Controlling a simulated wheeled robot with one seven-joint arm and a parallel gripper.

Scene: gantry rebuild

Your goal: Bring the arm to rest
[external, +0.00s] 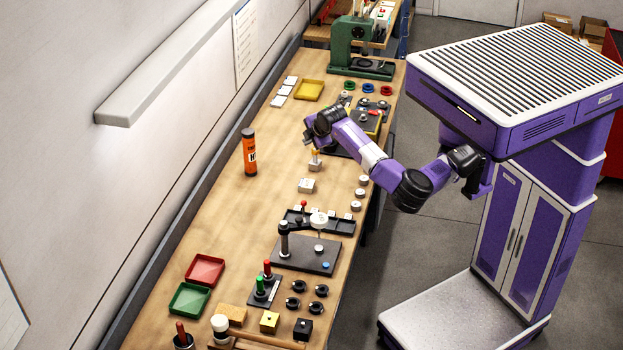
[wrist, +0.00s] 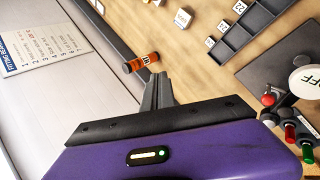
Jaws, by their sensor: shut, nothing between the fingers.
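My purple arm reaches from the column on the right out over the wooden workbench (external: 225,222) in the external view. The orange and black canister (external: 249,155) stands upright on the bench to the left of my gripper. It also shows beyond the fingertips in the wrist view (wrist: 141,62).
A green press (external: 350,45) stands at the far end. A black fixture plate with a lever (external: 310,252) is mid-bench. Red (external: 205,269) and green trays (external: 189,299) lie at the near left. A wall shelf (external: 170,65) juts out on the left. Bare wood surrounds the canister.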

